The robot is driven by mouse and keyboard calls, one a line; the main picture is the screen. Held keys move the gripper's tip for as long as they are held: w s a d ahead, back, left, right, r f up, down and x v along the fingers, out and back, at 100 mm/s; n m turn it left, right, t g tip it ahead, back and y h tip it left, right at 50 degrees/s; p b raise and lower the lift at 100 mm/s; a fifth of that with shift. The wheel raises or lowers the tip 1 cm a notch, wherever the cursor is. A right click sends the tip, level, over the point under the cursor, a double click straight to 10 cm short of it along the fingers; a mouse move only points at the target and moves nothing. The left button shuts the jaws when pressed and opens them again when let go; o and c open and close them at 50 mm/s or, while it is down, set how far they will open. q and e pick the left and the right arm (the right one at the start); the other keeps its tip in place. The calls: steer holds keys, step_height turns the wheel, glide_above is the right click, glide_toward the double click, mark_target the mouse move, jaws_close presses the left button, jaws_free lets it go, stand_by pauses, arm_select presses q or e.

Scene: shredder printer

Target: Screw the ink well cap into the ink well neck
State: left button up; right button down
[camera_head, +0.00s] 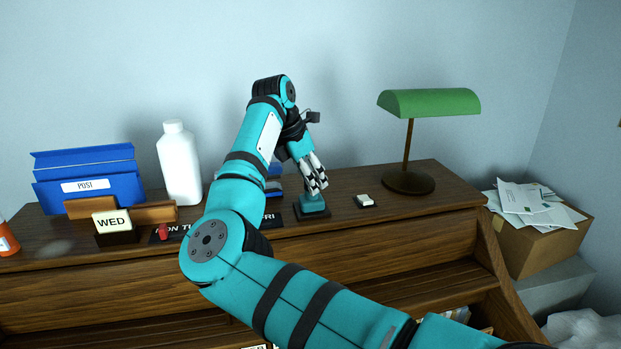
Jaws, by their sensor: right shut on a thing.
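The ink well (312,204) is a small teal block on a dark base, on top of the wooden desk near the middle. My right gripper (319,187) comes down over it from above, with its fingertips just over the ink well's top. It is shut on what seems to be the ink well cap. The cap and the neck are hidden by the fingers, so I cannot tell how the cap sits. My left gripper is out of view.
A green lamp (429,102) and a small white-topped item (364,200) stand to the right. A white bottle (180,165), blue POST holder (87,180) and WED block (112,221) stand left. A paper-filled box (540,248) is beyond the desk's right edge.

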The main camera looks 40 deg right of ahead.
steer(key=shift+r+p, duration=0.15)
steer(key=shift+p, duration=0.15)
steer(key=m+p, duration=0.1)
steer(key=m, duration=0.1)
steer(key=m+g+p, duration=0.1)
steer(key=m+p, duration=0.1)
steer(key=shift+w+r+m+g+y, duration=0.1)
steer(key=shift+r+m+g+y, duration=0.05)
steer(key=shift+m+g+y, duration=0.15)
steer(key=shift+m+g+y+p, duration=0.35)
steer(key=shift+m+p, duration=0.4)
steer(key=shift+m, duration=0.35)
steer(key=shift+f+m, duration=0.3)
steer(key=shift+m, duration=0.3)
steer(key=shift+r+g, duration=0.1)
steer(key=shift+g, duration=0.15)
